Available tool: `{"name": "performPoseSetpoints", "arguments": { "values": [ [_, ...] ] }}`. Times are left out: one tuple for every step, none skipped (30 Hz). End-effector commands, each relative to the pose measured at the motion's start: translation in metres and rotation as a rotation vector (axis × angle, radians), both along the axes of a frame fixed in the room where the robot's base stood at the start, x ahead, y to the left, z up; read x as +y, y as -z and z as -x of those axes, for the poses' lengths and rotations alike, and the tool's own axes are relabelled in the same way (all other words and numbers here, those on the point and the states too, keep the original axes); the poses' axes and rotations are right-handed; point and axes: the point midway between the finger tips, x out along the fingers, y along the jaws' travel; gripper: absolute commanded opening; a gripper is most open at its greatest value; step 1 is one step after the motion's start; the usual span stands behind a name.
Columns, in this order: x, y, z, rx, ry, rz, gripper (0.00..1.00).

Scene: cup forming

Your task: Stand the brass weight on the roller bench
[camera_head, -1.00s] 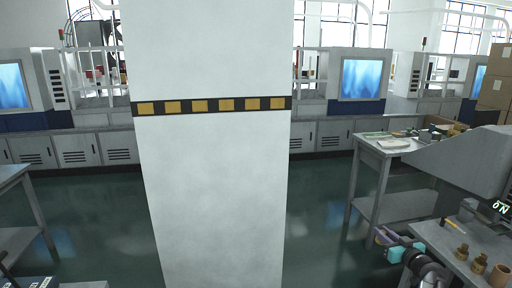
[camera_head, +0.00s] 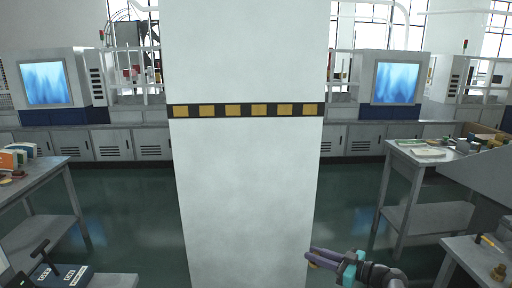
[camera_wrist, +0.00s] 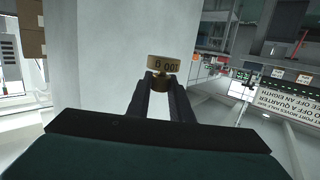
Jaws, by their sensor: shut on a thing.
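My gripper (camera_head: 310,257) is at the lower right of the head view, in front of the white pillar's right edge. In the wrist view my gripper (camera_wrist: 162,78) is shut on a brass weight (camera_wrist: 164,63). The weight has a broad disc head with markings and a narrower part between the fingertips. In the head view only a small brass bit shows by the fingertips. Another brass weight (camera_head: 499,272) stands on the grey bench (camera_head: 462,250) at the lower right. I cannot tell which bench is the roller bench; no rollers show clearly.
A wide white pillar (camera_head: 245,190) with a yellow-black band fills the middle, close by. A grey table (camera_head: 45,190) with books stands at left, a low surface with a dark device (camera_head: 62,275) at lower left. Another table (camera_head: 430,160) stands at right. Green floor lies between.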

Motion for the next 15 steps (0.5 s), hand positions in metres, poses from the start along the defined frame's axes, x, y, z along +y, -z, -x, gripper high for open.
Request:
{"name": "performPoseSetpoints", "arguments": {
  "values": [
    [0.012, -0.004, 0.005, 0.000, -0.024, 0.000, 0.00],
    [0.016, -0.005, 0.007, 0.000, -0.033, 0.000, 0.00],
    [0.022, -0.006, 0.009, 0.000, -0.046, 0.000, 0.00],
    [0.025, -0.007, 0.011, 0.000, -0.053, 0.000, 0.00],
    [0.027, -0.008, 0.012, 0.000, -0.058, 0.000, 0.00],
    [0.030, -0.008, 0.013, 0.000, -0.064, 0.000, 0.00],
    [0.031, -0.009, 0.013, 0.000, -0.067, 0.000, 0.00],
    [0.031, -0.009, 0.013, 0.000, -0.068, 0.000, 0.00],
    [0.031, -0.009, 0.014, 0.000, -0.069, 0.000, 0.00],
    [0.031, -0.009, 0.014, 0.000, -0.069, 0.000, 0.00],
    [0.031, -0.009, 0.013, 0.000, -0.069, 0.000, 0.00],
    [0.031, -0.009, 0.013, 0.000, -0.069, 0.000, 0.00],
    [0.031, -0.009, 0.013, 0.000, -0.068, 0.000, 0.00],
    [0.031, -0.009, 0.013, 0.000, -0.068, 0.000, 0.00],
    [0.031, -0.009, 0.013, 0.000, -0.068, 0.000, 0.00]
  ]
}}
